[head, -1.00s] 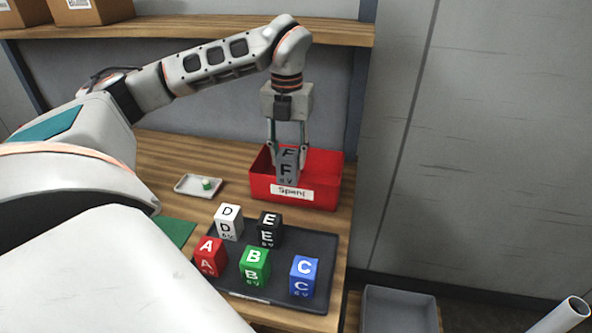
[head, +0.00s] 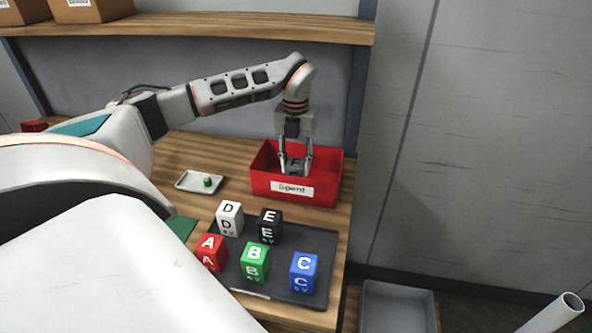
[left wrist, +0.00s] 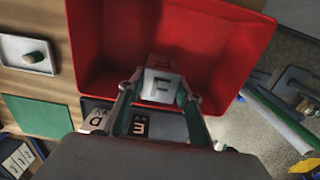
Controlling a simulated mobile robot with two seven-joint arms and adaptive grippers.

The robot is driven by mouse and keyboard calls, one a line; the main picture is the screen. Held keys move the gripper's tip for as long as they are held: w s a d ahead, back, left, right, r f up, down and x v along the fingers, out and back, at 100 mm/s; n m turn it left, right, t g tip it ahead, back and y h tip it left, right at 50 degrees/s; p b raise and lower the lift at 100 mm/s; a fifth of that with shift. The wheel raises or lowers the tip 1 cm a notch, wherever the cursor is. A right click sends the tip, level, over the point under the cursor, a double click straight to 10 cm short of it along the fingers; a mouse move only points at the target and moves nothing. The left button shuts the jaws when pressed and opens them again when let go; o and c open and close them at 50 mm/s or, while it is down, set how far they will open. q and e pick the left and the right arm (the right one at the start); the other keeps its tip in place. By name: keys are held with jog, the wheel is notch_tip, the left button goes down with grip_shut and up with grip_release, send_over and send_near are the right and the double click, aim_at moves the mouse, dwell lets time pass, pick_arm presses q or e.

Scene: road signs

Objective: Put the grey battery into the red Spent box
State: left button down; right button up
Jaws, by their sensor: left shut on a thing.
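The grey battery (left wrist: 160,86), marked F, is between the fingers of my left gripper (head: 295,168), which is shut on it. The battery is down inside the red Spent box (head: 322,190); the front wall hides most of it in the head view. In the left wrist view the red box (left wrist: 95,45) surrounds the battery on its far side and the box floor shows beyond it. I cannot tell whether the battery touches the floor. My right gripper is not in view.
A dark tray (head: 320,245) in front of the box holds several lettered batteries. A small white dish (head: 187,182) with a green-and-white item is left of the box. A grey bin (head: 398,305) stands low at the right. A shelf (head: 230,30) runs above.

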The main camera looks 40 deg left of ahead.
pick_arm(q)
jog(key=shift+f, duration=0.8)
jog(key=shift+w+a+f, duration=0.1)
jog(key=shift+w+f, duration=0.1)
jog(key=shift+f, duration=0.25)
jog(key=shift+f, duration=0.1)
jog(key=c, duration=1.4)
grip_release()
notch_tip(320, 180, up, 12)
jog(key=shift+r, duration=0.1)
